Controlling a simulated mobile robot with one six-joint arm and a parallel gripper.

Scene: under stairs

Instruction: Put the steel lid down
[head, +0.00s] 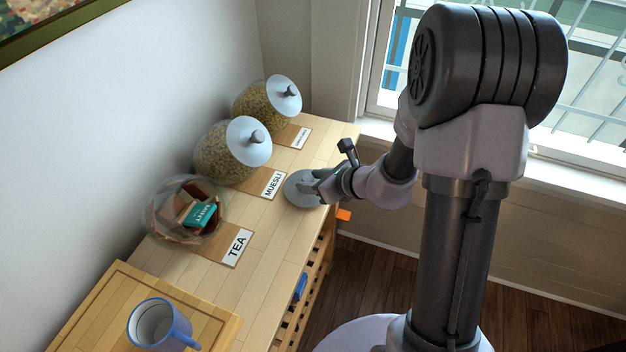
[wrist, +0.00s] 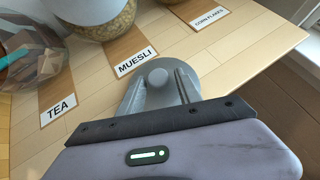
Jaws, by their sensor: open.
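The steel lid (head: 301,189) lies on the wooden counter near its right edge, in front of the MUESLI label. In the wrist view the lid (wrist: 127,103) shows its round knob (wrist: 158,78) upward. My gripper (head: 312,184) is open, with one finger on each side of the knob. I cannot tell if the fingers touch it. The tea jar (head: 160,205) stands without a lid and holds packets, one of them teal. The muesli jar (head: 213,160) and the corn flakes jar (head: 252,103) each wear a lid with a knob.
Labels for TEA (head: 236,246), MUESLI (head: 272,184) and CORN FLAKES (head: 301,138) lie before the jars. A blue mug (head: 160,325) stands on a wooden board (head: 110,290) at the near end. Bare counter lies between the TEA label and the lid. A window is at the right.

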